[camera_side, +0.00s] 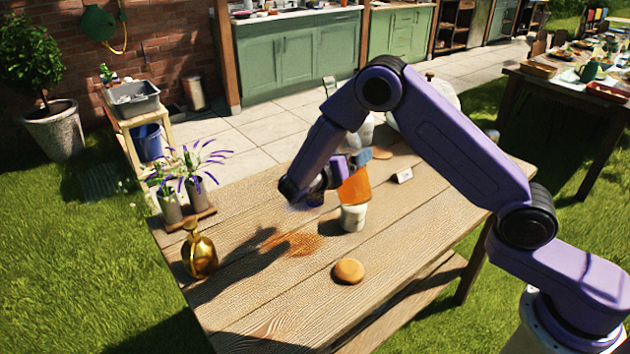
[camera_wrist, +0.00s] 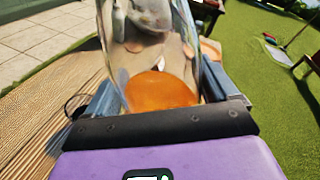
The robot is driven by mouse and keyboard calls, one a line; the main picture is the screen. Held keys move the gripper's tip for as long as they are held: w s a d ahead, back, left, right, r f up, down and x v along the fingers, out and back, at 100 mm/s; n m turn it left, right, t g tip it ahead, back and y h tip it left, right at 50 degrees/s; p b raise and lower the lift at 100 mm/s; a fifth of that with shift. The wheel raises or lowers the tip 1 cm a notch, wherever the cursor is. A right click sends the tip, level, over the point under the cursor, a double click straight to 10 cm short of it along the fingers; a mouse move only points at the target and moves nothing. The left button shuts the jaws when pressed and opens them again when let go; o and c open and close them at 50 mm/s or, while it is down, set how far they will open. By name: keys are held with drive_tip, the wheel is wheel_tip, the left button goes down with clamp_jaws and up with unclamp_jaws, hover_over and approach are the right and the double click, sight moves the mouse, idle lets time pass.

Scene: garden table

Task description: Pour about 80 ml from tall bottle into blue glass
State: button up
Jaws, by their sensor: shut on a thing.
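The tall bottle is clear, with orange liquid inside (camera_side: 355,187). My gripper (camera_side: 350,163) is shut on it, with a finger on each side. In the wrist view the clear bottle (camera_wrist: 150,55) stands between the fingers, with the orange liquid low in it. In the side view it looks close to upright, just above or behind a small whitish cup (camera_side: 352,217); I cannot tell whether they touch. A small dark blue patch (camera_side: 316,199) shows under my wrist. It may be the blue glass, mostly hidden. No stream of liquid is visible.
A gold bottle (camera_side: 199,252) stands at the table's left edge, near potted lavender (camera_side: 195,188). A round tan object (camera_side: 348,271) lies near the front. An amber patch (camera_side: 293,242) marks the wooden table (camera_side: 255,305).

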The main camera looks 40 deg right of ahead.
drive_tip(key=shift+w+r+m, duration=0.35)
drive_tip(key=shift+r+m, duration=0.05)
drive_tip(key=shift+r, duration=0.2)
drive_tip(key=shift+w+d+f+m+t+h, duration=0.15)
drive_tip(key=shift+w+m+h, duration=0.25)
drive_tip(key=shift+w+m, duration=0.4)
drive_tip(key=shift+w+f+m+t+h, duration=0.1)
drive_tip(key=shift+w+m+t+h, duration=0.15)
drive_tip(key=shift+w+m+h, duration=0.45)
drive_tip(key=shift+m+y, duration=0.3)
drive_tip(key=shift+s+r, duration=0.15)
drive_tip(key=shift+r, duration=3.35)
drive_tip(key=s+d+f+n+t+y, duration=0.1)
drive_tip(key=s+f+n+t+y, duration=0.4)
drive_tip(key=s+f, duration=0.7)
drive_tip(key=shift+s+r+h, duration=1)
drive_tip(key=shift+r, duration=4.1)
drive_tip(key=shift+m+t, duration=0.4)
drive_tip(key=shift+m, duration=0.1)
drive_tip(key=w, duration=0.5)
drive_tip(key=w+f, duration=0.1)
drive_tip(key=w, duration=0.1)
drive_tip(key=shift+w+d, duration=0.25)
drive_tip(key=shift+w, duration=0.15)
drive_tip(key=w+d, duration=0.2)
drive_tip(key=w, duration=0.5)
drive_tip(key=shift+s+f, duration=0.15)
drive_tip(key=shift+f, duration=1.95)
